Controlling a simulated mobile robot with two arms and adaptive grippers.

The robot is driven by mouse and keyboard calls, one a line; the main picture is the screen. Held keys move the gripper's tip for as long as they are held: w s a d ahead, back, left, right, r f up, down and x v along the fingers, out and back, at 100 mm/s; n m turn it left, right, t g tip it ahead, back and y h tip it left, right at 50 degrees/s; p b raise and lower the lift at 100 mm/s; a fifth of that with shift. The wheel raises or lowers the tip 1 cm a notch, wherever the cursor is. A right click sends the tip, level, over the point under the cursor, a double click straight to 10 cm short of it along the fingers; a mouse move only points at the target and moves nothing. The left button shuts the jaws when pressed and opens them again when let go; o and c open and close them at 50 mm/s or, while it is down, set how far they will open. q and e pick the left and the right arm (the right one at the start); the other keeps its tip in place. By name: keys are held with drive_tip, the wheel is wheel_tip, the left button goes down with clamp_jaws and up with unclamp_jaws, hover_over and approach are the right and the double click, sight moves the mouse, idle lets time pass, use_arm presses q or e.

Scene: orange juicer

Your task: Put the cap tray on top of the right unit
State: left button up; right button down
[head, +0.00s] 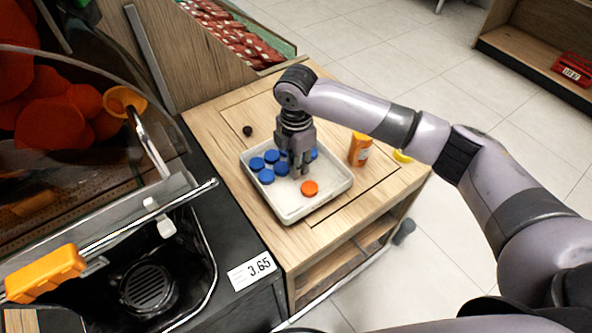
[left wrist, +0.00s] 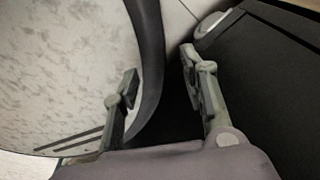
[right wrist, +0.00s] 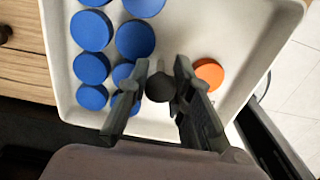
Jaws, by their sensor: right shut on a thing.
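The white cap tray (head: 334,191) sits flat on the wooden unit (head: 215,119) to the right of the juicer. It holds several blue caps (head: 257,164) and one orange cap (head: 309,188). My right gripper (head: 302,172) points down into the tray, beside the blue caps and just behind the orange cap. In the right wrist view, my right gripper (right wrist: 160,72) is closed about a dark round cap (right wrist: 160,88) between its fingers, with the tray (right wrist: 225,25) beneath. My left gripper (left wrist: 160,72) is open and empty; it does not show in the head view.
The juicer (head: 150,287) stands at left, with a 3.65 price tag (head: 251,270). An orange bottle (head: 360,149) and a yellow piece (head: 402,156) are right of the tray. Tiled floor lies beyond.

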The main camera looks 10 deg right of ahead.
wheel_tip(320, 180, down, 3)
drive_tip(key=shift+f, duration=0.15)
drive_tip(key=c, duration=1.4)
unclamp_jaws()
drive_tip(key=shift+c, duration=0.2)
wheel_tip(320, 180, up, 12)
drive_tip(key=shift+r, duration=0.1)
